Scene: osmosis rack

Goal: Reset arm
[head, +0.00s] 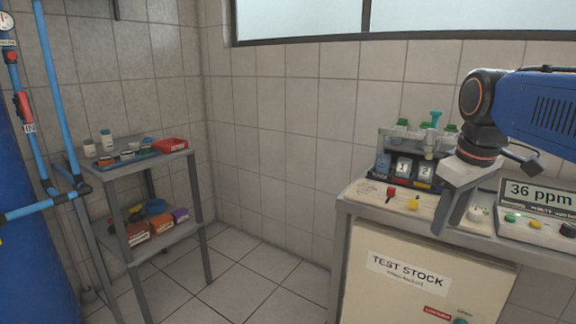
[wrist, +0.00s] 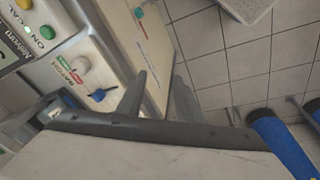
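My arm reaches in from the right in the head view, blue with a dark wrist. My gripper (head: 457,215) points down over the right part of the bench, in front of the bottle rack. In the wrist view my gripper (wrist: 162,74) shows two grey fingers standing apart with a gap between them. Nothing shows between the fingers. In the wrist view they lie over the cabinet edge and floor, beside a panel with a blue knob (wrist: 99,95) and a white knob (wrist: 79,65). I cannot tell whether they touch anything.
A rack (head: 413,143) with green-capped bottles stands on the bench (head: 352,196), near red and yellow valves. A meter (head: 538,193) reads 36 ppm. The TEST STOCK cabinet (head: 392,290) is below. A shelf cart (head: 152,245) and blue pipes stand left; the floor between is clear.

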